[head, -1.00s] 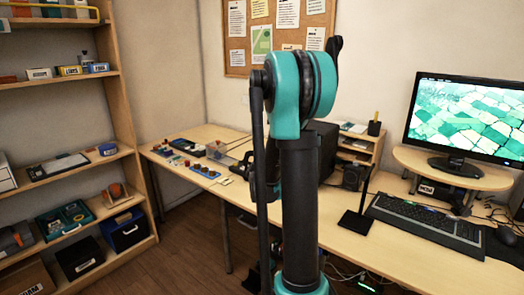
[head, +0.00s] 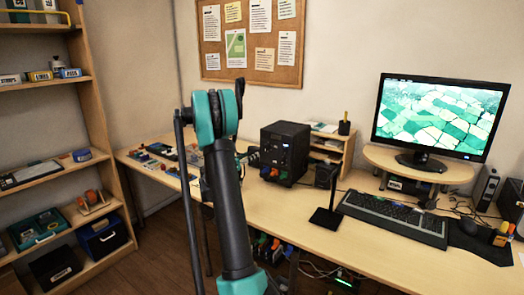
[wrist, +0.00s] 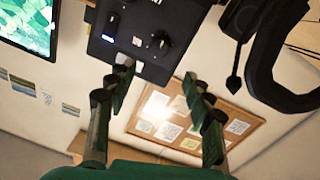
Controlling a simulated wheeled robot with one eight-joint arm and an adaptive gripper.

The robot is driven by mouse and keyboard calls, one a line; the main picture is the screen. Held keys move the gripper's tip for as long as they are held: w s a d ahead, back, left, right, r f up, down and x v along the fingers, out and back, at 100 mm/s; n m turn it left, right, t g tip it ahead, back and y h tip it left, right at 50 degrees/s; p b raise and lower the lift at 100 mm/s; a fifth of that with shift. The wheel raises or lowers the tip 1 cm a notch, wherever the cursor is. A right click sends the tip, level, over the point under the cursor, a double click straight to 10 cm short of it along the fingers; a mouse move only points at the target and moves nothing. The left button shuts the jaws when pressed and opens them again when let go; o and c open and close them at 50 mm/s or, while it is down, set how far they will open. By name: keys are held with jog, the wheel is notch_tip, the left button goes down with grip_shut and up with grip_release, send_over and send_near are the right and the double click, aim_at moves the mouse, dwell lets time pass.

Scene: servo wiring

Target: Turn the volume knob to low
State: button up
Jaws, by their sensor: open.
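A black box (head: 285,153) stands on the desk, its control face turned left toward my gripper (head: 248,157). In the wrist view the picture is upside down and the box (wrist: 140,70) fills the top middle. Its face carries a dark knob (wrist: 160,40), a blue-lit switch (wrist: 113,22) and small white labels. I cannot read which control is the volume knob. My gripper (wrist: 158,84) is open and empty, its fingertips below the box face in the wrist view and apart from the knob. In the head view the gripper is small and partly hidden.
A black stand (head: 326,217), a keyboard (head: 392,217) and a monitor (head: 440,115) are to the right of the box. Small parts (head: 160,155) lie on the left table. The middle front of the desk is clear.

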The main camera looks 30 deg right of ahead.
aim_at(265, 148)
jog(key=x, duration=1.1)
jog(key=shift+d, duration=0.25)
jog(key=c, duration=1.2)
